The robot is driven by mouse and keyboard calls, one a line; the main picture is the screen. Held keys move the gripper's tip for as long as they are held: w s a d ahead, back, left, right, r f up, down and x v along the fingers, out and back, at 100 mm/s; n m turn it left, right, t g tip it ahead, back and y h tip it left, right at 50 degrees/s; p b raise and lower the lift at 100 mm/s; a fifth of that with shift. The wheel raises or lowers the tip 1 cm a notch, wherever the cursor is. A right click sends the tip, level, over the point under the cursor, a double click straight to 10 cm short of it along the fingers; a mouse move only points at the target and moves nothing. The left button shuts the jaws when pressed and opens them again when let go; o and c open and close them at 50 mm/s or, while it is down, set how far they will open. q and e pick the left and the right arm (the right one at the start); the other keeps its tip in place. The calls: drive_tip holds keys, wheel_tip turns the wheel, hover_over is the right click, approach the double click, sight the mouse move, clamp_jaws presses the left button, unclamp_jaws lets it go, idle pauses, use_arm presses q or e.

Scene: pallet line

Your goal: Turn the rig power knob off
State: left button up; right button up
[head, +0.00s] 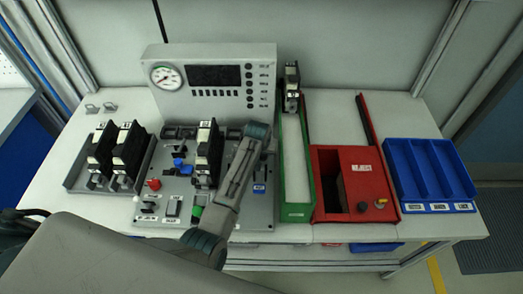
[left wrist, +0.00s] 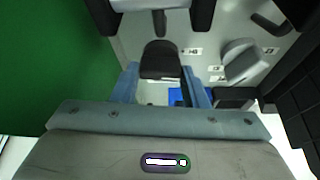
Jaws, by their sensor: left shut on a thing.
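The rig board (head: 150,215) is a grey panel on the bench, with a gauge and display box (head: 216,84) behind it. My left arm reaches over the board's right part and hides its own fingertips in the head view. In the left wrist view, my left gripper (left wrist: 160,72) has its two blue-grey fingers on either side of a dark rounded knob (left wrist: 160,58), shut on it. This looks like the rig power knob. Small labels stand beside it, too small to read. The knob's turn position cannot be told. My right gripper is not in view.
Black modules stand on the board (head: 207,155) and in a tray (head: 101,150) at its left. A green-walled tray (head: 298,212), red bin (head: 360,160) and blue divided tray (head: 400,180) stand at the right. In the wrist view, a grey lever (left wrist: 243,60) is close beside the knob.

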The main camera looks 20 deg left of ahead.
use_arm(q)
drive_tip(key=shift+n+y, duration=0.3)
drive_tip(key=shift+n, duration=0.7)
drive_tip(key=o, duration=1)
drive_tip(key=shift+d, duration=0.1)
drive_tip(key=shift+b+v, duration=1.6)
drive_tip(key=shift+v, duration=3.85)
